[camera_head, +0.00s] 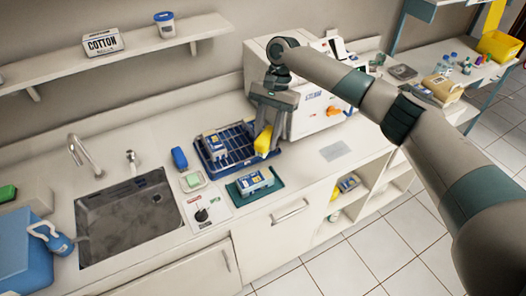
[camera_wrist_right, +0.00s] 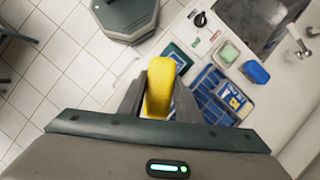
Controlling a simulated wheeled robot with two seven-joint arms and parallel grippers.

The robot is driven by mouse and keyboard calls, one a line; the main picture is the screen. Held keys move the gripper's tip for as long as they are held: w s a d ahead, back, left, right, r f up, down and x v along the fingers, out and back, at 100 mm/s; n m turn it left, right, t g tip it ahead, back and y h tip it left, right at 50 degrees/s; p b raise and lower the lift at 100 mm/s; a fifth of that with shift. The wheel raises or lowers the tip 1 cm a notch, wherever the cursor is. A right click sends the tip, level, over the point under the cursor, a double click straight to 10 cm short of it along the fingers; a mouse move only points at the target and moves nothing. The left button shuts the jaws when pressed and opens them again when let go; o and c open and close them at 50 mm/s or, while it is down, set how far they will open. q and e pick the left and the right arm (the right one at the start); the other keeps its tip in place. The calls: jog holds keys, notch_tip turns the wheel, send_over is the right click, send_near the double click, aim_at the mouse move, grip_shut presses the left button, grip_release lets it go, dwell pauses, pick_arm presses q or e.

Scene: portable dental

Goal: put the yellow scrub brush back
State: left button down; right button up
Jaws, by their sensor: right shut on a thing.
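The yellow scrub brush (camera_head: 263,141) is held in my right gripper (camera_head: 262,131), which is shut on it. The brush also shows between the fingers in the right wrist view (camera_wrist_right: 159,88). In the head view it hangs at the right part of a blue rack-like tray (camera_head: 238,159) on the counter. I cannot tell whether the brush touches the tray. A blue and white box (camera_head: 216,147) lies in the tray's left part. My left gripper is not in view.
A blue brush (camera_head: 179,158), a small dish with a green sponge (camera_head: 193,181) and a green tray (camera_head: 275,187) holding a box are nearby. The sink (camera_head: 128,220) is at left. A white machine (camera_head: 312,112) stands close behind my right gripper. The counter right of the tray is mostly bare.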

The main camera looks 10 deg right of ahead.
jog(key=s+d+r+n+b, duration=0.2)
jog(key=s+d+r+b, duration=0.1)
jog(key=s+b, duration=0.2)
jog(key=s+d+r+n+h+b, duration=0.1)
jog(key=s+d+r+n+b, duration=0.1)
jog(key=s+d+r+b, duration=0.2)
jog(key=s+b, duration=0.2)
jog(key=s, duration=0.2)
jog(key=shift+r+n+g+h, duration=0.25)
jog(key=shift+n+g+h, duration=0.05)
jog(key=shift+g, duration=0.1)
jog(key=shift+w, duration=0.1)
